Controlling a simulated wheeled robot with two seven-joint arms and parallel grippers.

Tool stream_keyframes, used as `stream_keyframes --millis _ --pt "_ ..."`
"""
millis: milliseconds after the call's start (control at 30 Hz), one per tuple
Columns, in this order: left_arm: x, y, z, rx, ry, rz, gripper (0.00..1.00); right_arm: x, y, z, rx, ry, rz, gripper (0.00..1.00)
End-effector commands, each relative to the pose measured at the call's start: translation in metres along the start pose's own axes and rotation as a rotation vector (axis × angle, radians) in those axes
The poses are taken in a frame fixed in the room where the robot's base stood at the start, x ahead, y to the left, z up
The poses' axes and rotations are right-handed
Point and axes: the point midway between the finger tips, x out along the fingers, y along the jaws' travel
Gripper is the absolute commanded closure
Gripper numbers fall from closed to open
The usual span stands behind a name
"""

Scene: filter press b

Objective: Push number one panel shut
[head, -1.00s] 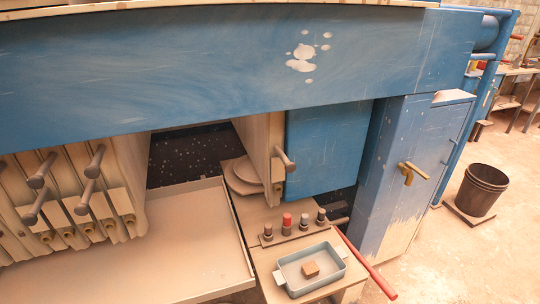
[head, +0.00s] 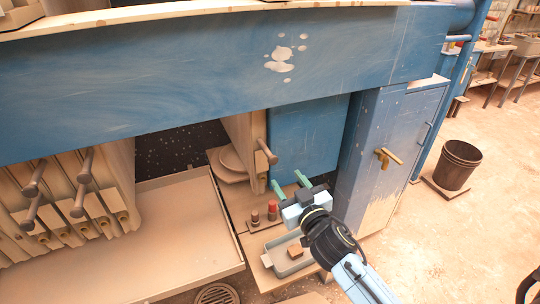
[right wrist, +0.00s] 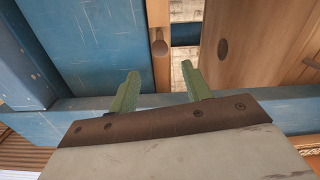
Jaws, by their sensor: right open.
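Which panel is number one cannot be told; no number is readable. A lone tan panel (head: 240,140) stands upright at the right of the opening, beside the blue end block (head: 308,138). Its peg handle (head: 267,152) sticks out toward me. Several similar panels (head: 60,195) with peg handles stand close together at the left, across a wide gap. My right gripper (head: 290,183) is open and empty, just below and right of the lone panel's handle, apart from it. The right wrist view shows a peg handle (right wrist: 159,44) beyond the open green fingers (right wrist: 160,70). My left gripper is out of view.
A wide blue beam (head: 200,75) runs above the panels. A tan drip tray (head: 185,235) lies below the gap. Knobs, including a red one (head: 272,208), and a small blue-grey dish (head: 285,258) holding a brown block (head: 295,251) are beneath my right arm. A blue cabinet (head: 385,150) stands right.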

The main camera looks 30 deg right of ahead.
Motion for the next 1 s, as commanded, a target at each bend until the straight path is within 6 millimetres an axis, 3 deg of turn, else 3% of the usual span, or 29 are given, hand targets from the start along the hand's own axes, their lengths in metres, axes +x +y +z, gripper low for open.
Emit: stream_keyframes --millis 533,733,1000 --pt "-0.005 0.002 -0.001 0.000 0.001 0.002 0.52 0.101 0.000 0.001 0.000 -0.003 0.001 0.52" --pt "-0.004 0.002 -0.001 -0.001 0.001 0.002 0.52 0.119 0.000 0.002 0.001 -0.004 0.001 0.52" --pt "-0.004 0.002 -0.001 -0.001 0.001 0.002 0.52 0.123 0.000 0.002 0.000 -0.005 0.000 0.52"
